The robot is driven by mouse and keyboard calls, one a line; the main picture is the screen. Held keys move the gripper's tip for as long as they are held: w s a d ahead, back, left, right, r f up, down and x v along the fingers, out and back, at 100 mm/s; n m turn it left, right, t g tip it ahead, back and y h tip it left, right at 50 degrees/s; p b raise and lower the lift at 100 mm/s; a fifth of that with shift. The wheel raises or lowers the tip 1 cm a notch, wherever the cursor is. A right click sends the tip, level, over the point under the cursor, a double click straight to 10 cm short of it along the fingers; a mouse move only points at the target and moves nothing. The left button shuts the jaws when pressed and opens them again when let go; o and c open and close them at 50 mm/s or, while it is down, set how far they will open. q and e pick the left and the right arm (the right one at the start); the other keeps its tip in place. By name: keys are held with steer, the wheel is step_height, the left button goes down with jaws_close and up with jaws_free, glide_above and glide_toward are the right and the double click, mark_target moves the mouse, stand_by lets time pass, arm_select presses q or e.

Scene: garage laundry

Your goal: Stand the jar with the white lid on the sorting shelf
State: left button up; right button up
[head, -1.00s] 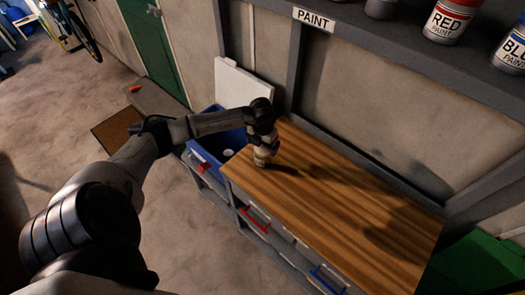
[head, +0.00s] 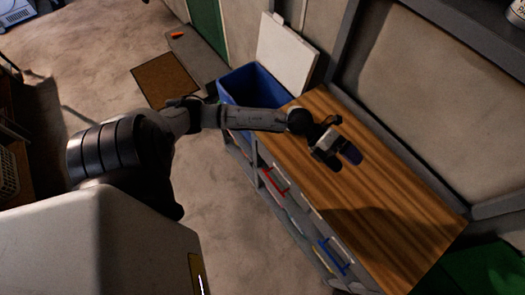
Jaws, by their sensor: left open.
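My left gripper (head: 338,158) is above the wooden top (head: 390,205) of a low grey unit, near its far left part. Its two dark fingers are spread apart, and I see nothing held between them. I cannot make out a jar with a white lid in the head view. I cannot tell whether the wooden-topped unit is the sorting shelf. My right gripper is not in view.
A blue bin (head: 236,88) with a raised white lid (head: 286,52) stands at the unit's left end; its inside is dark. Drawers with red (head: 274,182) and blue (head: 333,258) handles face the floor. A brown mat (head: 164,80) lies beyond. The wooden top looks clear.

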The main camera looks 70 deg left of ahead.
arm_select(q)
step_height(320, 180, up, 4)
steer(key=d+n+t, duration=0.2)
steer(key=n+t, duration=0.5)
steer(key=s+a+f+n+t+y, duration=0.1)
steer(key=s+a+f+n+y, duration=0.4)
steer(key=n+y, duration=1.05)
steer(key=s+d+f+n+g+h, duration=0.1)
steer(key=s+f+g, duration=0.2)
steer(key=s, duration=0.3)
steer(key=s+d+f+n+g+h, duration=0.1)
steer(key=s+d+f+n+g, duration=0.1)
steer(key=s+g, duration=0.3)
steer(key=s+d+f+n+g+h, duration=0.1)
steer(key=s+f+g, duration=0.3)
steer(key=s, duration=0.4)
steer(key=shift+s+d+f+n, duration=0.15)
steer(key=shift+d+f+n, duration=0.3)
steer(key=shift+d+n, duration=0.25)
